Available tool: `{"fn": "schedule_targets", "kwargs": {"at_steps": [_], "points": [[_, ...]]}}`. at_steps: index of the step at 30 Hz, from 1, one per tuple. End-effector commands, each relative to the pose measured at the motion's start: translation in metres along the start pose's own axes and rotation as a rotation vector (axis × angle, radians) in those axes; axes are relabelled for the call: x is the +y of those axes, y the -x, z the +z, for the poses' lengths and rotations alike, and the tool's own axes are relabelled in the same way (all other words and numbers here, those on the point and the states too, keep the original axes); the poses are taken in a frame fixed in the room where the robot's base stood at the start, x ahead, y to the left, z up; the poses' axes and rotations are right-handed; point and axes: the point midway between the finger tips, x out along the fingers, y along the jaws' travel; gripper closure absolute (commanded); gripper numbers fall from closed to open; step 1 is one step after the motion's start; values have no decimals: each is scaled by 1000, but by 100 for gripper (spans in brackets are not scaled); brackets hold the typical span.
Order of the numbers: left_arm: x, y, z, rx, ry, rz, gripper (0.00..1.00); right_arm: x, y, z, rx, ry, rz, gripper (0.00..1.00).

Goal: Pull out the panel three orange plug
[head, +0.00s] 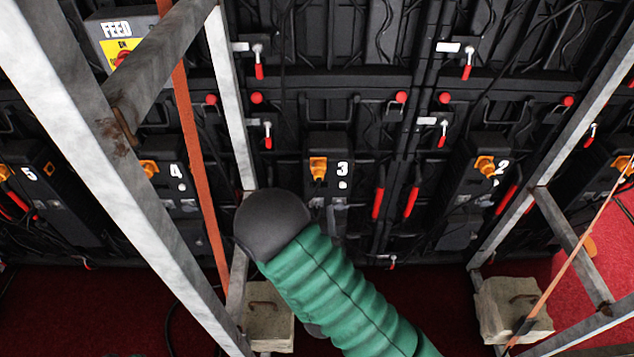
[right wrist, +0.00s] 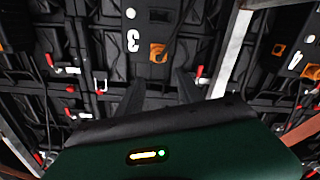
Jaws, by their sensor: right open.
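The panel three orange plug (head: 318,167) sits in its socket near the top of the black box marked 3 (head: 341,181), at mid-picture in the head view. In the right wrist view, which is upside down, the orange plug (right wrist: 157,52) shows beside the number 3. My right gripper (right wrist: 160,88) is open and empty, its two dark fingers apart and pointing toward the panel, with the plug beyond and between them. In the head view my green-sleeved right arm stands below the plug; its fingers cannot be made out there. My left gripper is not in view.
Orange plugs sit on panel 4 (head: 149,168) and panel 2 (head: 484,165). Grey metal scaffold bars (head: 130,190) cross the left, with an orange strap (head: 195,150) beside them. Another bar (head: 570,130) slants at right. Concrete blocks (head: 513,312) stand on the red floor.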

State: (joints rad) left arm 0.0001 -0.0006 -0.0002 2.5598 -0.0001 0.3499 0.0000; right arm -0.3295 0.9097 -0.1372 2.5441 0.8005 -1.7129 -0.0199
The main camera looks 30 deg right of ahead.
Motion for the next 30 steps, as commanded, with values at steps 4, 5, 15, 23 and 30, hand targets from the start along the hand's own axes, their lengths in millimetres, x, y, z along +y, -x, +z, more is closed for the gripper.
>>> {"fn": "schedule_targets", "kwargs": {"at_steps": [4, 5, 15, 23, 30], "points": [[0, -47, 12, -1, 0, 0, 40, -4, -22, 12, 3, -9, 5, 57], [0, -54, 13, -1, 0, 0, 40, -4, -26, 12, 3, -9, 4, 57], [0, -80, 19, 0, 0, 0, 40, -1, -105, 3, -1, -2, 1, 57], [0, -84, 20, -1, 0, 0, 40, -1, -138, 2, -2, -1, 0, 57], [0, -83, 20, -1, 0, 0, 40, -1, -140, 2, -3, -1, -2, 57]]}}
